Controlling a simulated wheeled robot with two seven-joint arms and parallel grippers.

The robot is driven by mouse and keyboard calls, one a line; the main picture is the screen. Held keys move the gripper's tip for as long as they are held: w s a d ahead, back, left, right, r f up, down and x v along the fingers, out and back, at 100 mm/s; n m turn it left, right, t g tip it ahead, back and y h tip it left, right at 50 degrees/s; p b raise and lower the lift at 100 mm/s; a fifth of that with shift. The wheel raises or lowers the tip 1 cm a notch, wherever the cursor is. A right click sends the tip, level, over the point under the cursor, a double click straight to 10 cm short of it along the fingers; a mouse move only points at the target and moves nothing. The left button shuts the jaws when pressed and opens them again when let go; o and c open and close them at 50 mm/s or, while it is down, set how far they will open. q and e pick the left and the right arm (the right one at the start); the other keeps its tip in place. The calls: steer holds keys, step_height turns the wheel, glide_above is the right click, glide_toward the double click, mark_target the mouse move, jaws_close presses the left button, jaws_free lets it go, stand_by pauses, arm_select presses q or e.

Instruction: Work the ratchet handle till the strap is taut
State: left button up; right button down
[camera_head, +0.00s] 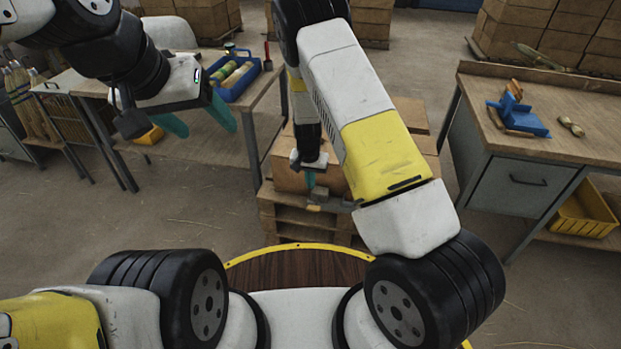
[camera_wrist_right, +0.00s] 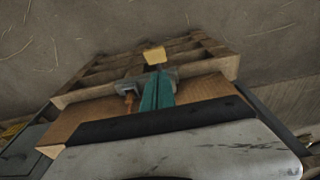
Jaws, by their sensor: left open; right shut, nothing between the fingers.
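The ratchet (camera_wrist_right: 128,88) is a small grey metal piece at the pallet's edge in the right wrist view, with a yellow block-like end (camera_wrist_right: 154,55) that looks like its handle's grip. In the head view the ratchet (camera_head: 321,194) is small, low on the front of the boxes. An orange strap piece (camera_wrist_right: 130,103) shows beside it. My right gripper (camera_head: 309,184) is shut and empty; its teal fingers (camera_wrist_right: 158,90) are right at the ratchet, and I cannot tell whether they touch it. My left gripper (camera_head: 208,131) is open and empty, far left of the ratchet. Whether the strap is taut is unclear.
Cardboard boxes (camera_head: 420,153) stand on a wooden pallet (camera_head: 285,219), partly hidden by my right arm. A workbench (camera_head: 540,90) with a blue tool stands at right, a yellow bin (camera_head: 583,214) below it. A table with a blue tray (camera_head: 236,88) is at left. Floor between is clear.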

steer(key=shift+g, duration=0.4)
steer(key=r, duration=0.1)
steer(key=w+d+r, duration=0.1)
steer(key=w+r, duration=0.1)
steer(key=shift+w+d+r, duration=0.2)
steer(key=shift+d, duration=0.1)
glide_above(314, 207)
steer(key=f, duration=0.8)
steer(key=w+f, duration=0.1)
steer(key=f, duration=0.3)
steer(key=shift+d, duration=0.1)
steer(key=shift+s+f, duration=0.4)
steer(key=shift+f, duration=0.4)
steer(key=shift+s, duration=0.1)
